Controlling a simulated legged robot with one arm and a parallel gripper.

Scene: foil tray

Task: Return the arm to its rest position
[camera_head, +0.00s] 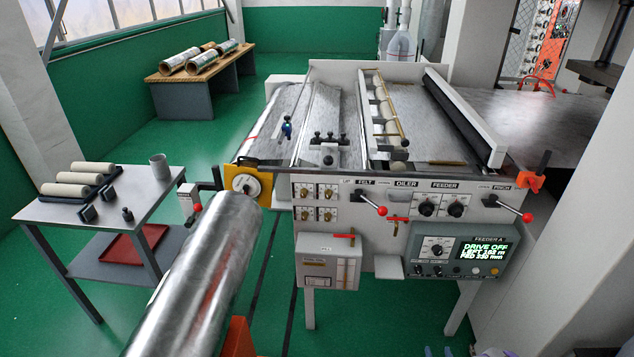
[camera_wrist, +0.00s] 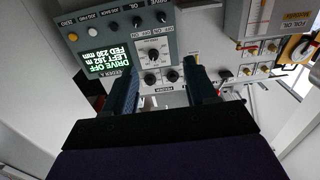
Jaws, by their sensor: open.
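My gripper (camera_wrist: 160,85) shows in the wrist view with its two dark fingers apart and nothing between them. Beyond the fingers is the machine's control panel (camera_wrist: 180,35), seen upside down, with knobs and a lit green display (camera_wrist: 106,62). In the head view the same panel (camera_head: 455,262) is on the machine's front right, its display reading DRIVE OFF. A small bluish shape shows at the bottom edge of the head view, but I cannot tell whether it is my gripper. Most of my arm is out of sight.
The machine's foil tray (camera_head: 283,112) lies behind red-knobbed levers (camera_head: 381,210). A large metal roll (camera_head: 200,275) sticks out at the front left. A side table (camera_head: 125,200) holds several pale rollers and a cup (camera_head: 159,166). Green floor (camera_head: 375,315) is clear below the machine.

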